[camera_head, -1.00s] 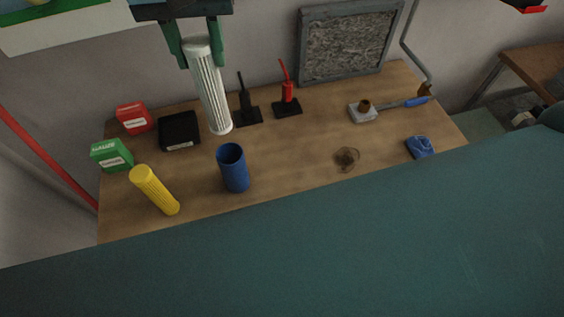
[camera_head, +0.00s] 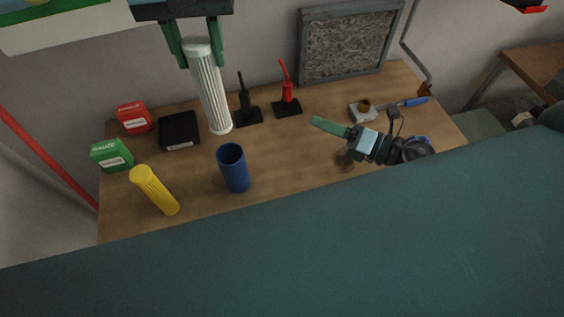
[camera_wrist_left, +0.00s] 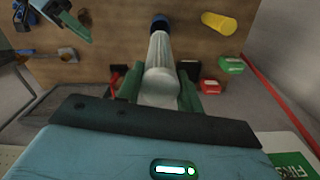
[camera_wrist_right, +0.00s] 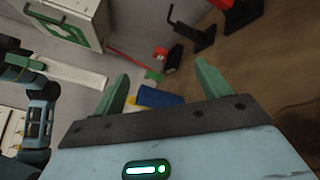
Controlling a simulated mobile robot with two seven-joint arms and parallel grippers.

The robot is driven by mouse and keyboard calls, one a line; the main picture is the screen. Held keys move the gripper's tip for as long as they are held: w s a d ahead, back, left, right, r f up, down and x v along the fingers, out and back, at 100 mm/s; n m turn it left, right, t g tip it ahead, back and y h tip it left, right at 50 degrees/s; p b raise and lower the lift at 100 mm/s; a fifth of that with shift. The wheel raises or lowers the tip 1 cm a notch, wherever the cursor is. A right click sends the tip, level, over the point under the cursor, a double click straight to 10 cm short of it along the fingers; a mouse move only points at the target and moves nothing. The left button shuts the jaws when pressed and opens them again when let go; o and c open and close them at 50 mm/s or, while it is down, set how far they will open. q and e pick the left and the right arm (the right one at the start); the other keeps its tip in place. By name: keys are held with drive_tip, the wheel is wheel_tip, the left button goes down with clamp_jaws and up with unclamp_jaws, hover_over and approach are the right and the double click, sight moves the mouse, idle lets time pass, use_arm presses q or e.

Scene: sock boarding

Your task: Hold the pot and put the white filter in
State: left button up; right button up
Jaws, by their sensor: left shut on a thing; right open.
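The white filter (camera_head: 208,92) is a ribbed cylinder held nearly upright by my left gripper (camera_head: 198,45), which is shut around its upper end. The filter also shows in the left wrist view (camera_wrist_left: 158,68) and the right wrist view (camera_wrist_right: 78,74). The blue pot (camera_head: 234,170) stands upright and open-topped on the table, in front of and apart from the filter's lower end. It also shows in the left wrist view (camera_wrist_left: 160,23). My right gripper (camera_head: 322,123) is over the table right of the pot, pointing left, open and empty.
A yellow filter (camera_head: 156,191) stands left of the pot. Green (camera_head: 112,155) and red (camera_head: 134,118) boxes and a black tray (camera_head: 179,131) are at the left. Black (camera_head: 247,113) and red (camera_head: 287,103) tools stand behind. A grey framed panel (camera_head: 350,42) is at the back.

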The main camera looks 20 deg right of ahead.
drive_tip(key=s+a+n+g+y, duration=0.1)
drive_tip(key=a+n+g, duration=0.2)
drive_tip(key=a+n, duration=0.35)
drive_tip(key=n+g, duration=0.5)
drive_tip(key=n, duration=0.4)
approach(245, 170)
drive_tip(key=shift+t+h, duration=0.3)
drive_tip(key=shift+h, duration=0.1)
drive_tip(key=shift+x, duration=6.6)
drive_tip(key=shift+f, duration=0.1)
drive_tip(key=shift+c, duration=0.4)
drive_tip(key=c, duration=1)
use_arm(q)
drive_tip(key=shift+f, duration=6.5)
use_arm(e)
drive_tip(key=shift+c, duration=0.2)
use_arm(q)
drive_tip(key=o, duration=1.3)
